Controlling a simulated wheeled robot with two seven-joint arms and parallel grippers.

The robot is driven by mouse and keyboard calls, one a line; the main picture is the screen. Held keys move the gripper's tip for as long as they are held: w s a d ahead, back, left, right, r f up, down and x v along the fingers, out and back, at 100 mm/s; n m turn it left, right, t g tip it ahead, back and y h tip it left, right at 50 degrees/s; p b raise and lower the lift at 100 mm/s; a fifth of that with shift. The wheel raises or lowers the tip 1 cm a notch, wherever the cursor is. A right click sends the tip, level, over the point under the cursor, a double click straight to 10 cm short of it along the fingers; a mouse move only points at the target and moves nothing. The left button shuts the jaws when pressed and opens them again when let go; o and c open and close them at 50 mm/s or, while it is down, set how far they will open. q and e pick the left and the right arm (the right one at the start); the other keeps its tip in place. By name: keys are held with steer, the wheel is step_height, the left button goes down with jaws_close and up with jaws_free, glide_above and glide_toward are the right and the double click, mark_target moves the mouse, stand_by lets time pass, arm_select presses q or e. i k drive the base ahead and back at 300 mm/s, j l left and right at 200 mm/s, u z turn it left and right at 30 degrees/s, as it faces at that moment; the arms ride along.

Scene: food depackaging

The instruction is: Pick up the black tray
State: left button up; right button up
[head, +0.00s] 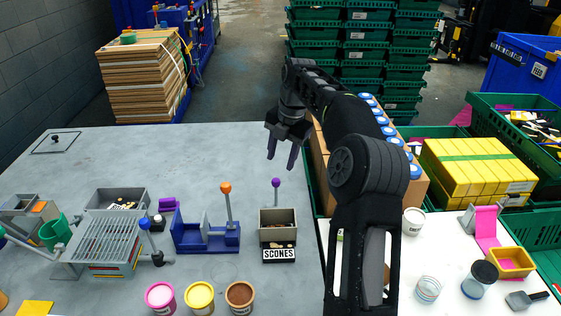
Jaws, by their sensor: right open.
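I cannot make out a clearly black tray. A small grey bin (278,217) with dark contents stands on the grey table, with a black-and-white SCONES label (279,254) at its front. Another grey tray (117,195) with small dark and light pieces stands at the left behind a slatted grate. My right gripper (281,158) is open and empty. Its fingers point down over the table, above the purple-knobbed lever and the SCONES bin in the picture. My left gripper is not in view.
A blue fixture (206,235) with an orange-knobbed lever stands left of the SCONES bin. Pink (160,298), yellow (199,297) and brown (240,297) tubs are in front. Yellow cartons (478,166) and green crates (515,140) are at right. The table's back middle is clear.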

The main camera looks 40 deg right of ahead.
mark_target(275, 251)
steer(key=k+j, duration=0.35)
steer(key=j, duration=0.15)
steer(key=k+j, duration=0.35)
steer(key=j, duration=0.2)
steer(key=k+j, duration=0.35)
steer(key=j, duration=0.15)
